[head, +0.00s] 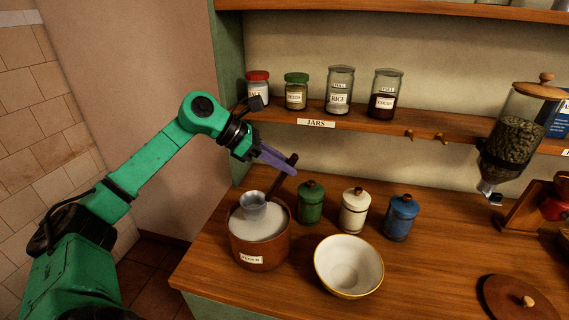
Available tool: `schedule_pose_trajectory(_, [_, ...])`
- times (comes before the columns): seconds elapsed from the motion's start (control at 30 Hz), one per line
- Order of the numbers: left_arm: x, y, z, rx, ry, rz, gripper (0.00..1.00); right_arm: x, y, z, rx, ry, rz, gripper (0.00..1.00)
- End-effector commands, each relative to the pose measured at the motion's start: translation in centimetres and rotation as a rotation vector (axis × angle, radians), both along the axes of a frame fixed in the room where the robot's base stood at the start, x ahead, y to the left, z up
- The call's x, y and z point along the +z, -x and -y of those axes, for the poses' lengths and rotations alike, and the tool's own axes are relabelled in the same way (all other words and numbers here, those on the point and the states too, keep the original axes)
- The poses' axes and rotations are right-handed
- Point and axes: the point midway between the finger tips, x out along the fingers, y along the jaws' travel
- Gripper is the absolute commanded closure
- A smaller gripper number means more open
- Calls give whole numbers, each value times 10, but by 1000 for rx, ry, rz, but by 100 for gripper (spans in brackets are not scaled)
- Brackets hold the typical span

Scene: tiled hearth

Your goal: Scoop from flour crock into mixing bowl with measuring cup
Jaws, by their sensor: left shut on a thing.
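The flour crock (257,255) is a brown round pot with a FLOUR label, filled near the top with white flour (258,224). The measuring cup (253,206) is a small silver cup at the flour's surface, with a dark handle (278,181) rising up and to the right. My left gripper (285,166) has purple fingers shut on the upper part of this handle, above the crock. The mixing bowl (348,268), white with a gold rim, stands to the right of the crock and looks empty. My right gripper is not in view.
Green (311,204), white (354,211) and blue (401,218) canisters stand behind the bowl. A shelf (370,125) with several jars runs above. A dispenser (515,140) hangs at right, and a round wooden lid (520,302) lies at front right.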

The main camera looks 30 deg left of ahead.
Motion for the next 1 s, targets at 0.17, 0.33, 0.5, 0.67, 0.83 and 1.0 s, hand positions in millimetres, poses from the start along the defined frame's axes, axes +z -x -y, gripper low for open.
schedule_pose_trajectory(0.17, [-21, 0, 0, 0, 0, 0, 100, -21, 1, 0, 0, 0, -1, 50])
schedule_pose_trajectory(0.33, [-37, 0, 0, 0, -1, -1, 100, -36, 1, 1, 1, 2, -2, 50])
schedule_pose_trajectory(0.5, [-52, 0, 0, 0, -1, -1, 100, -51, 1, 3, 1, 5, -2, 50])
schedule_pose_trajectory(0.67, [-67, 0, 0, 0, -1, -1, 100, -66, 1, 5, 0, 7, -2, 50])
schedule_pose_trajectory(0.83, [-82, 0, 0, -1, 0, -1, 100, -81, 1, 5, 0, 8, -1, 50])
schedule_pose_trajectory(1.0, [-81, 0, 0, -1, 0, 0, 100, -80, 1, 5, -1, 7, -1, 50])
